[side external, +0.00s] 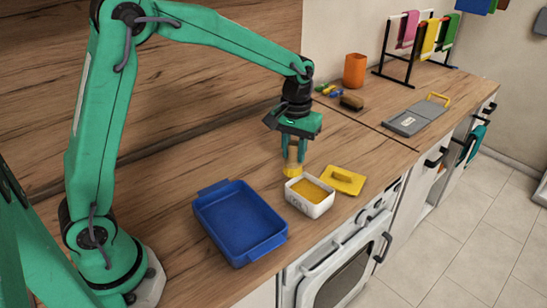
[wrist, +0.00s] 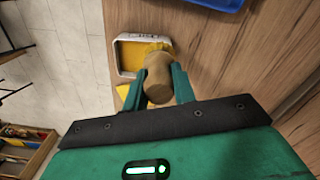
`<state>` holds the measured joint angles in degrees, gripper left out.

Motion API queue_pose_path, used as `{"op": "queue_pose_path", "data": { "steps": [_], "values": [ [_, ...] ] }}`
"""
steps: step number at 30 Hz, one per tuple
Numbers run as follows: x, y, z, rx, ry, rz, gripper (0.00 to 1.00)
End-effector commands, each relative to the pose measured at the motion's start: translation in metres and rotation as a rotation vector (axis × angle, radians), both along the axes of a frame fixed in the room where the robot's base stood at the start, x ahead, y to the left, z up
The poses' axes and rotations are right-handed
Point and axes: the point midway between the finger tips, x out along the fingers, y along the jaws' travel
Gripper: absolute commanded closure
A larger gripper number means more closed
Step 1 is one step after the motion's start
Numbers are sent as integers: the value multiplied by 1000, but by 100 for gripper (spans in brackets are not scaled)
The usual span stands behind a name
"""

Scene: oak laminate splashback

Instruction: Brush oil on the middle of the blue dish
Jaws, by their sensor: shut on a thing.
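The blue dish (side external: 240,218) is a rectangular, handled tray on the counter near my arm's base. Its inside looks empty, and a blue edge of it shows at the top of the wrist view (wrist: 214,4). A white tub (side external: 310,203) of yellow oil stands to its right; it also shows in the wrist view (wrist: 124,73). My gripper (side external: 293,150) is shut on the wooden handle of a brush (wrist: 158,80) with yellow bristles (side external: 292,171). The bristles are at the tub's edge; I cannot tell whether they touch it. The brush is roughly upright.
A yellow lid (side external: 343,180) lies right of the tub. Farther back are an orange cup (side external: 354,70), a brown brush-like object (side external: 351,102), a grey board (side external: 417,117) and a towel rack (side external: 415,45). The counter's front edge, above the oven, runs close to the tub and dish.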

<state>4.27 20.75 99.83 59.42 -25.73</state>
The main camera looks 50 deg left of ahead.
Motion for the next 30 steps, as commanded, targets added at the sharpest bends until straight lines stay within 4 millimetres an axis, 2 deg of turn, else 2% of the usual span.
{"op": "queue_pose_path", "data": {
  "steps": [11, 23, 30],
  "values": [
    [3, -2, 0, 0, 0, -1, 96],
    [34, -27, -3, 0, 0, -2, 96],
    [37, -31, -4, 0, 0, 0, 96]
  ]
}}
